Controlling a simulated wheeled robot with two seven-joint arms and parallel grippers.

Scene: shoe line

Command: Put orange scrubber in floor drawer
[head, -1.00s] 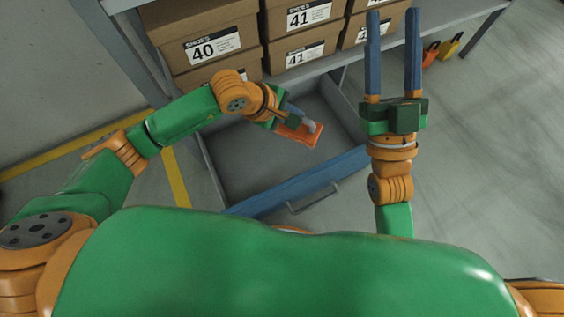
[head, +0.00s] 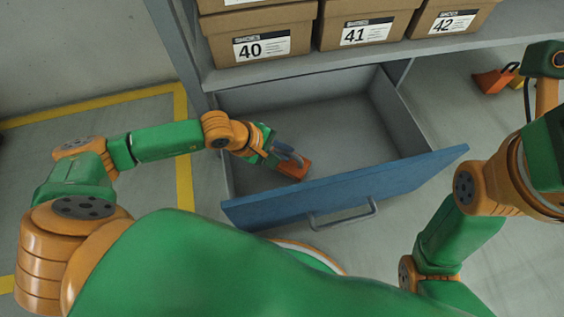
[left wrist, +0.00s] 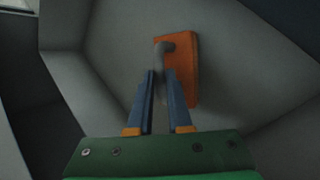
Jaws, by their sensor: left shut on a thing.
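The orange scrubber (head: 296,170) is a flat orange block with a grey handle. My left gripper (head: 291,154) is shut on it and holds it within the open floor drawer, near its left front corner. The drawer has a blue front (head: 350,187) with a metal handle and a grey interior. In the left wrist view the scrubber (left wrist: 184,80) is between and beyond the blue fingers (left wrist: 160,78), over the grey drawer floor. I cannot tell whether it touches the floor. Only the body of my right gripper shows at the right edge; its fingers are out of view.
A shelf (head: 350,63) with several shoe boxes (head: 262,35) stands above and behind the drawer. Small orange and yellow items (head: 493,80) lie on the floor at right. The rest of the drawer floor (head: 345,130) is clear.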

